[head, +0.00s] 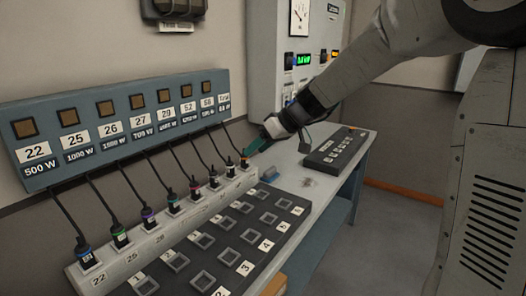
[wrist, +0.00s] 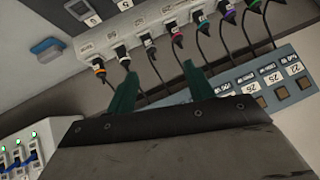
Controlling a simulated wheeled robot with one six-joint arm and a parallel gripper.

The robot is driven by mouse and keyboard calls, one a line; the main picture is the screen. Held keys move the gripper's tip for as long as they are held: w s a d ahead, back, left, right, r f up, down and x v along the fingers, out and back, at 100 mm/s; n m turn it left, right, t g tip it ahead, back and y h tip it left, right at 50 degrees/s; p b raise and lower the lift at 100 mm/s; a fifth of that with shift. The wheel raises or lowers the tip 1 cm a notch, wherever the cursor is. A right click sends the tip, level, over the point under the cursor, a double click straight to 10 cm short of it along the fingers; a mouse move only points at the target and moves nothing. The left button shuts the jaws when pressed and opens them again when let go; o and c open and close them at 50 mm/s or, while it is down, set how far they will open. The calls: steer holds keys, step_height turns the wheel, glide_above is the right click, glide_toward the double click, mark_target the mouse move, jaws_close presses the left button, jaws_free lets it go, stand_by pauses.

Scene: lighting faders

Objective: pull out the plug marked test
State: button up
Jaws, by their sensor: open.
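A row of several plugs with coloured bands stands in a white socket strip (head: 140,262). I cannot read a test mark on any plug. The far-end plug with an orange band (head: 244,163) also shows in the wrist view (wrist: 98,66), left of my fingers. My gripper (head: 256,146) has two teal fingers, open with nothing held, above the far end of the strip. In the wrist view, my gripper (wrist: 160,72) has its fingertips apart, below the plug row in the picture, with dark cords passing near and behind them.
Cords run up to a blue panel (head: 120,165) with numbered labels on the wall. A dark board of square buttons (head: 205,277) lies in front of the strip. A keypad (head: 335,150) and a small blue object (head: 270,174) sit on the bench. A grey cabinet (head: 268,55) stands behind.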

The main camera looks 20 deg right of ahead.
steer(key=w+d+f+t, duration=0.2)
steer(key=w+d+f, duration=0.25)
steer(key=w, duration=0.45)
steer(key=w+d+f+t, duration=0.1)
steer(key=w+d+f, duration=0.2)
steer(key=w+f, duration=0.45)
steer(key=shift+n, duration=0.4)
steer(key=shift+w+a+f, duration=0.45)
steer(key=shift+w+a, duration=0.35)
steer(key=shift+w, duration=0.4)
steer(key=shift+w+a+f, duration=0.5)
steer(key=shift+w+a, duration=0.25)
steer(key=shift+w, duration=0.4)
steer(key=shift+w+a+f, duration=0.45)
steer(key=shift+w+a, duration=0.35)
steer(key=shift+w, duration=0.4)
steer(key=c, duration=1)
steer(key=shift+c, duration=0.2)
steer(key=shift+r, duration=0.35)
steer(key=shift+r, duration=2.05)
steer(key=shift+r, duration=0.1)
